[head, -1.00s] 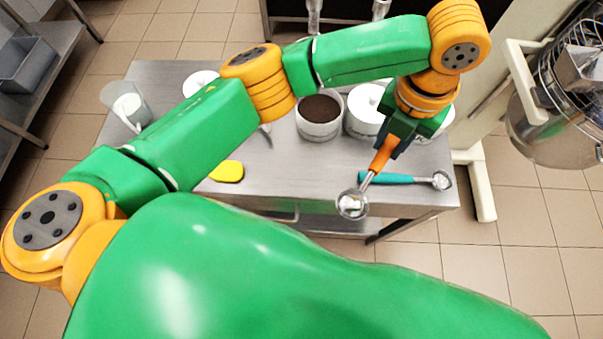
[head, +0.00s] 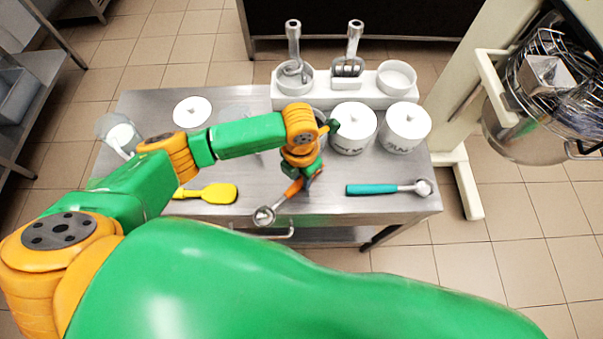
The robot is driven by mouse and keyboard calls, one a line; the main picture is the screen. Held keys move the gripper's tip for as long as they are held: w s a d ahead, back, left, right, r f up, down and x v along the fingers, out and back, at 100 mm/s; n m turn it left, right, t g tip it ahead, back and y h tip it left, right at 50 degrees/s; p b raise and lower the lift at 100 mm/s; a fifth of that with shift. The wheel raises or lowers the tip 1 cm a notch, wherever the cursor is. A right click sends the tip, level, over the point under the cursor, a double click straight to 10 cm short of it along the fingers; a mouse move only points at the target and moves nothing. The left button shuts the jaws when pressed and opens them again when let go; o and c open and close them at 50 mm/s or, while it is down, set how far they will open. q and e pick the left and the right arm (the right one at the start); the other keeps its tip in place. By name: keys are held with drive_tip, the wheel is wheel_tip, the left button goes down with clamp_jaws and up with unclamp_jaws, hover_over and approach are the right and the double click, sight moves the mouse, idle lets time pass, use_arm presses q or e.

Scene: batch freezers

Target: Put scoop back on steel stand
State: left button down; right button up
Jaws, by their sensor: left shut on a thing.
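My left gripper (head: 308,177) is shut on the orange handle of a scoop (head: 264,215). It holds the scoop above the front part of the steel-topped table (head: 335,212), with the round metal bowl pointing down and left. A second scoop (head: 372,188) with a teal handle lies on the table to the right, its metal bowl at its right end. I see no separate stand that is clearly steel. My right gripper is not in view.
A white rack (head: 345,96) at the back holds steel-handled tools. White lidded tubs (head: 353,128) stand in front of it. A yellow spatula (head: 215,194) and a clear jug (head: 118,133) are on the left. A mixer bowl (head: 525,140) hangs at the right.

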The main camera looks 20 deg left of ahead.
sight(301, 181)
use_arm(q)
drive_tip(key=shift+f, duration=0.1)
drive_tip(key=c, duration=1.1)
unclamp_jaws()
drive_tip(key=shift+f, duration=0.15)
drive_tip(key=o, duration=0.4)
drive_tip(key=shift+r, duration=0.3)
wheel_tip(301, 181, up, 12)
drive_tip(key=shift+f, duration=0.1)
